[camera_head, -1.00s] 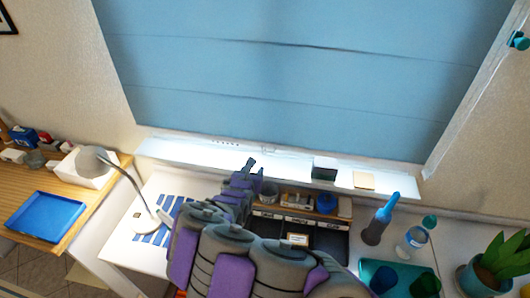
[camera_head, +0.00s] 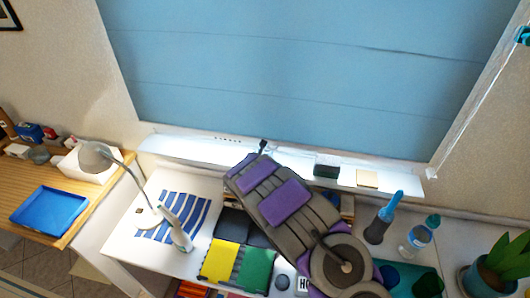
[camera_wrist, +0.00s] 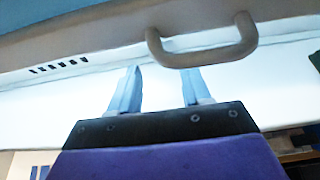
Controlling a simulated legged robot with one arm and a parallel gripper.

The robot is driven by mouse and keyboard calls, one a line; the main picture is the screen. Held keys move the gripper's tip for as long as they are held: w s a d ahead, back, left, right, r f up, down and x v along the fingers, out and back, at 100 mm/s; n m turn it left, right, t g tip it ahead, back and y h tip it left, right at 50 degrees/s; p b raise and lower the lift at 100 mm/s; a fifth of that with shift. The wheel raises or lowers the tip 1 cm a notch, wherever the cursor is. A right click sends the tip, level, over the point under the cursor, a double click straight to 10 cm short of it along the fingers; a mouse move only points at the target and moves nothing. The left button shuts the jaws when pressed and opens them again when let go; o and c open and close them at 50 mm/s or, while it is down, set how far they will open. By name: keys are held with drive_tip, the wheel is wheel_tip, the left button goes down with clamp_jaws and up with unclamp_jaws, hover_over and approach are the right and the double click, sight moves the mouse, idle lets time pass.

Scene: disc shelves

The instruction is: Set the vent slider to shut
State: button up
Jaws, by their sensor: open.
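A row of dark vent slots (camera_head: 228,139) is in the white strip below the blue blind; they also show at the left in the wrist view (camera_wrist: 60,68). A grey U-shaped handle (camera_wrist: 200,46) shows up close in the wrist view, right of the slots. I cannot tell whether this handle is the vent slider. My gripper (camera_wrist: 160,85) is open and empty, its two pale fingers pointing towards the strip, just below and left of the handle. In the head view my gripper (camera_head: 263,146) is small and partly hidden by my arm, near the strip, right of the slots.
The sill (camera_head: 410,185) carries a dark box (camera_head: 326,171) and a tan square (camera_head: 367,178). A desk lamp (camera_head: 95,158) and a white bottle (camera_head: 177,230) stand left of my arm.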

sight(265, 151)
drive_tip(key=shift+x, duration=2.05)
drive_tip(key=shift+c, duration=0.2)
drive_tip(key=c, duration=0.3)
clamp_jaws()
